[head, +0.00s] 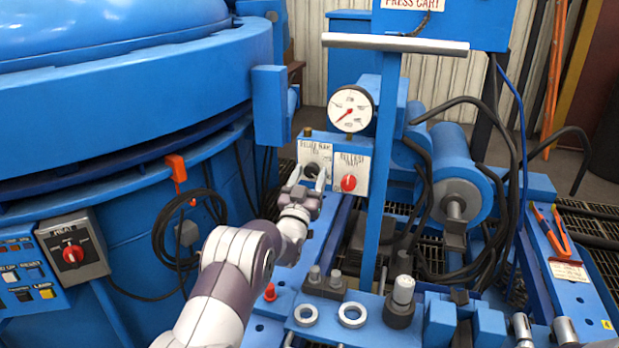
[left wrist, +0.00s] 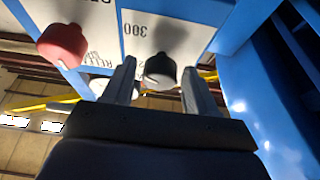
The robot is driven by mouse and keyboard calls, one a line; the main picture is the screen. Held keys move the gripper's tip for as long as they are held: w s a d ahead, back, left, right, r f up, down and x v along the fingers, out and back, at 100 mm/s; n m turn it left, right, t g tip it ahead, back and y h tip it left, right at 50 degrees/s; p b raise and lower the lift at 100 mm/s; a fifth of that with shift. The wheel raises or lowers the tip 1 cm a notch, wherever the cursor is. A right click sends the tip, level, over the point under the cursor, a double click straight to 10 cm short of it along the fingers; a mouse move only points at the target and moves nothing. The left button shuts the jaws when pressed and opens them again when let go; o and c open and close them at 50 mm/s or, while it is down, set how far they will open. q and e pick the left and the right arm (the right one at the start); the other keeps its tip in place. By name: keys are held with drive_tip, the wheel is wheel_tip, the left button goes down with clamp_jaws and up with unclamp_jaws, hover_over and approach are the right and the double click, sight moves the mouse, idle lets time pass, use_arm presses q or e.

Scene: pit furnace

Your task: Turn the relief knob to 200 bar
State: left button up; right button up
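The relief knob (head: 311,169) is a small dark knob on a white-faced panel on the press cart. In the left wrist view the relief knob (left wrist: 160,70) is black with a pale edge, and "300" is printed beside it. My left gripper (head: 304,188) is at this knob; its two fingers (left wrist: 160,82) stand apart, one on each side of it, and I cannot tell whether they touch it. The round pressure gauge (head: 350,108) has a red needle pointing to the lower left; its numbers are too small to read. My right gripper is not in view.
The red release knob (head: 349,183) sits just right of the relief knob. A blue upright post (head: 381,190) stands right of the panel, with hoses beyond. The large blue furnace (head: 130,110) fills the left. Metal rings (head: 352,315) and fittings lie on the cart deck.

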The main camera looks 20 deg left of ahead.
use_arm(q)
drive_tip(key=c, duration=0.8)
drive_tip(key=shift+o, duration=0.2)
drive_tip(key=shift+n, duration=0.4)
drive_tip(key=n+y, duration=0.2)
drive_tip(key=n, duration=0.1)
drive_tip(key=shift+d+f+b, duration=0.1)
drive_tip(key=shift+d+b, duration=0.05)
drive_tip(key=shift+b, duration=0.25)
drive_tip(key=n+y, duration=0.1)
drive_tip(key=n, duration=0.2)
drive_tip(key=shift+n+g+y, duration=0.3)
drive_tip(key=shift+n+y, duration=0.1)
drive_tip(key=n+g+y+b, duration=0.1)
drive_tip(key=n+y, duration=0.1)
drive_tip(key=n, duration=0.2)
drive_tip(key=shift+d+n, duration=0.15)
drive_tip(key=shift+n, duration=0.15)
drive_tip(key=shift+r+n+g+y, duration=0.15)
drive_tip(key=shift+n+g+y, duration=0.15)
drive_tip(key=shift+n, duration=0.6)
drive_tip(key=shift+r+n+g+y, duration=0.1)
drive_tip(key=shift+n+g+y, duration=0.15)
drive_tip(key=shift+n, duration=0.65)
drive_tip(key=shift+n+g, duration=0.25)
drive_tip(key=shift+n, duration=0.05)
